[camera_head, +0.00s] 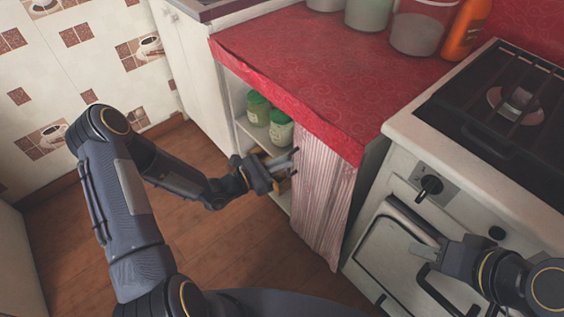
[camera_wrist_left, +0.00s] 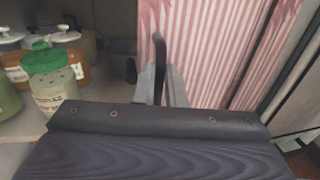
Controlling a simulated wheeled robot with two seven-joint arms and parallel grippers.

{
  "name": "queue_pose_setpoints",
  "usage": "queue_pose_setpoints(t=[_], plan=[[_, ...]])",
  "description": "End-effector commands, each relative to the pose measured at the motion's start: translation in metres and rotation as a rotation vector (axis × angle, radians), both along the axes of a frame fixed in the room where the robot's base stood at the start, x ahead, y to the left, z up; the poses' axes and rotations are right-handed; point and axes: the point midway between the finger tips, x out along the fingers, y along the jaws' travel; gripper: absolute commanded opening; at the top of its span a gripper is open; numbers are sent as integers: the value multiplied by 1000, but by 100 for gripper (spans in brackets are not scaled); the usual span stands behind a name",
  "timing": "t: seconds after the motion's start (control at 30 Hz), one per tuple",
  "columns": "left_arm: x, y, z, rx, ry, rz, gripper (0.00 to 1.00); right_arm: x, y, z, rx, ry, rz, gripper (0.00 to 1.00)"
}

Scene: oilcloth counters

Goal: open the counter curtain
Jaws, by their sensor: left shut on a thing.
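The striped pink and white curtain (camera_head: 322,200) hangs under the red counter, gathered at the right end beside the stove. The left part of the shelf opening is uncovered. My left gripper (camera_head: 288,163) is at the curtain's left edge, shut on it. The left wrist view shows the fingers (camera_wrist_left: 160,85) against the curtain (camera_wrist_left: 205,45), with the pinched fabric partly hidden. My right gripper (camera_head: 428,254) is in front of the stove, away from the curtain; its jaws are not clear.
Green-lidded jars (camera_head: 281,128) stand on the open shelf, and more jars show in the left wrist view (camera_wrist_left: 50,80). The red-covered counter (camera_head: 310,65) holds containers and an orange bottle (camera_head: 466,28). The stove (camera_head: 460,190) stands close at right. The wooden floor (camera_head: 235,240) is clear.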

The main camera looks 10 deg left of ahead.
Motion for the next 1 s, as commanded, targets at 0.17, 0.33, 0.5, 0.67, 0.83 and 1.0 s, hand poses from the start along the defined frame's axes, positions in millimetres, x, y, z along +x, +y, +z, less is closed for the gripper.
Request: queue_pose_setpoints(t=[0.17, 0.33, 0.5, 0.67, 0.83, 1.0], plan=[[0, 0, 1, -2, -1, 0, 0, 0, 0, 0, 0, 0, 0, 36], [0, 0, 0, -2, -2, 0, 0, 0, 0, 0, 0, 0, 0, 36], [0, 0, 0, -2, -1, 0, 27, 0, 0, 0, 0, 0, 0, 36], [0, 0, 0, -2, -1, 0, 33, 0, 0, 0, 0, 0, 0, 36], [-1, 1, 0, -1, -1, 1, 33, 0, 0, 0, 0, 0, 0, 36], [-12, 16, 1, 0, 0, 4, 33, 0, 0, 5, 0, 0, 0, 36]])
